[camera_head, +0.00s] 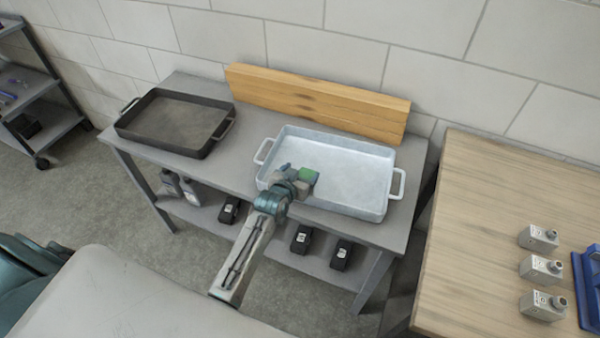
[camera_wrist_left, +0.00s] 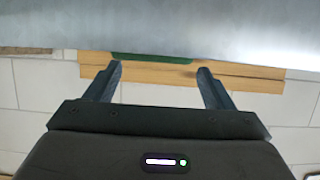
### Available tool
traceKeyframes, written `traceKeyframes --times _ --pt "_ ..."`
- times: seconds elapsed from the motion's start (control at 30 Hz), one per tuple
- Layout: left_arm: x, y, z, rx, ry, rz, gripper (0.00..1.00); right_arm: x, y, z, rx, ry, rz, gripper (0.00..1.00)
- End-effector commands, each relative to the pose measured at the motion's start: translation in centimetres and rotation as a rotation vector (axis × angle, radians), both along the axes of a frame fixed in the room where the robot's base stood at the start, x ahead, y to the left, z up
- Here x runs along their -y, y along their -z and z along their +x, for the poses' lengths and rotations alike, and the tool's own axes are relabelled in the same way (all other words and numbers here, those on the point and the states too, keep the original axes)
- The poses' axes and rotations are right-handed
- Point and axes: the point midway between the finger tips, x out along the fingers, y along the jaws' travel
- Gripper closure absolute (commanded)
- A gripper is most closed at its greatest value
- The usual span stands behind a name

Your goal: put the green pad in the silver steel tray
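The green pad (camera_head: 308,174) is at the near left part of the silver steel tray (camera_head: 345,158), just off my left gripper's tips. I cannot tell whether it rests on the tray floor. My left gripper (camera_head: 299,182) reaches over the tray's near rim. In the left wrist view its two fingers (camera_wrist_left: 159,68) stand wide apart, with clear space between them. The pad's dark green edge (camera_wrist_left: 150,58) shows there as a thin strip at the fingertips, against the grey metal; the rest of it is hidden. My right gripper is not in view.
A dark tray (camera_head: 180,122) stands left on the same grey table (camera_head: 240,150). A wooden beam (camera_head: 320,100) lies behind the silver tray. Black boxes and bottles sit on the lower shelf. A wooden table (camera_head: 500,215) with several metal blocks stands at right.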

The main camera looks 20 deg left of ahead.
Motion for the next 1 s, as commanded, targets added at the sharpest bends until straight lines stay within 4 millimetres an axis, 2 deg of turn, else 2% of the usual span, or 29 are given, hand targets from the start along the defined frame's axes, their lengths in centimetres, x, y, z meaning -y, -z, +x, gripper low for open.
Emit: traceKeyframes --times 0.13,0.27,0.37,0.7,0.83,1.0 --pt "0.0 -0.2 0.0 0.0 0.0 0.0 0.24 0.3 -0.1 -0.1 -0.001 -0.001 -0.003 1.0" --pt "0.0 -1.2 -0.1 0.001 0.0 0.0 0.24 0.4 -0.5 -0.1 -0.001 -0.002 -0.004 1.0" --pt "-0.1 -1.3 -1.6 0.0 0.0 0.001 0.24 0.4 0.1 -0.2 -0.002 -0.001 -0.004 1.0" --pt "-0.3 -3.9 -7.9 0.001 0.0 0.0 0.24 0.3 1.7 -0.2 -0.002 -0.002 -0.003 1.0" --pt "-0.3 -4.8 -9.7 0.001 0.0 0.0 0.24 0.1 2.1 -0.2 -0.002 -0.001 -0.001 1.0" --pt "-0.4 -5.4 -10.9 0.0 0.0 0.0 0.24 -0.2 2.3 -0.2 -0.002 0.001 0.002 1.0"
